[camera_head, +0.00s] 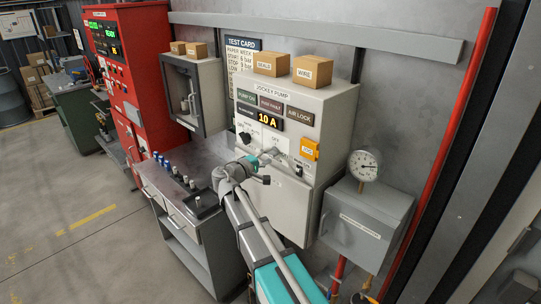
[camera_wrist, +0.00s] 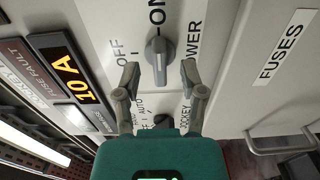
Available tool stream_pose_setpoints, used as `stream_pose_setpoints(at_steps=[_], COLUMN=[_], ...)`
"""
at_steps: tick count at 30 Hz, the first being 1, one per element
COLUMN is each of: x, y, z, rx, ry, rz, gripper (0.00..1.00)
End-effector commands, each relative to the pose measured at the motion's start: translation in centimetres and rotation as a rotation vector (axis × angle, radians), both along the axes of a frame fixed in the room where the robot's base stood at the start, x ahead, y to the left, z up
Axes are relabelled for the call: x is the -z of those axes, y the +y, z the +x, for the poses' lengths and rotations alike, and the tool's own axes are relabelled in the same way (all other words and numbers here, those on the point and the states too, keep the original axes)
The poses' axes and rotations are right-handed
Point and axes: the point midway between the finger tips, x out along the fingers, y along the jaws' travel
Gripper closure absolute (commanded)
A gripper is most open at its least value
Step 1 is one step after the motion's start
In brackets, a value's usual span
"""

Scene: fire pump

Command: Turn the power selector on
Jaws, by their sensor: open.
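The power selector (camera_wrist: 158,55) is a grey rotary knob on the light panel, between the words OFF, ON and POWER. Its raised bar lies roughly up and down in the wrist view; I cannot tell which mark it points to. My gripper (camera_wrist: 160,72) is open, with one fingertip on each side of the knob and visible gaps to it. In the head view my gripper (camera_head: 268,158) is at the front of the jockey pump cabinet (camera_head: 312,112), and the selector is hard to make out there.
The panel has an amber 10 A display (camera_head: 268,119), a black knob (camera_head: 245,138) and an orange box (camera_head: 310,149). Two cartons (camera_head: 271,63) stand on top. A grey fuses box (camera_head: 365,225) with a gauge (camera_head: 365,165) is at the right. A bench (camera_head: 185,195) stands left.

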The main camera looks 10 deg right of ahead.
Motion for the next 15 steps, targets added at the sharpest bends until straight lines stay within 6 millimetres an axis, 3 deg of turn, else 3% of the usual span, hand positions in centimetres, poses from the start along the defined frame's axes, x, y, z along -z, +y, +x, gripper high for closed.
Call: stream_pose_setpoints(at_steps=[15], x=[0.0], y=[6.1], z=[-4.4], rx=[-0.002], ry=[-0.001], rz=[-0.001], gripper=[0.47])
